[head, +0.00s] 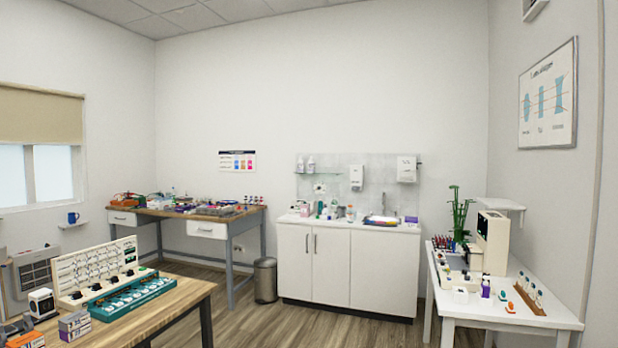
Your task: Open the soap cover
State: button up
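A white box-shaped dispenser (356,177) hangs on the grey splashback above the sink counter. It may be the soap dispenser; its front looks closed, but it is too small to make out a cover's edge. A second, wider white dispenser (406,168) hangs higher and to its right, perhaps for paper towels. Two white bottles stand on the wall shelf (317,173) to the left. I cannot tell for sure which of these has the soap cover. My gripper is not in view.
A white cabinet (345,266) with a cluttered counter stands below the dispensers. A bin (265,280) stands at its left. A wooden table (170,304) is at front left, a white table (505,311) at right, a workbench (187,217) behind. Floor (330,327) between the tables is clear.

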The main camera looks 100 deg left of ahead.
aim_at(357, 171)
jog(key=u, duration=2.55)
jog(key=i, duration=4.85)
jog(key=i+u, duration=0.2)
jog(key=i, duration=0.5)
jog(key=i+l+u, duration=0.25)
jog(key=i, duration=0.45)
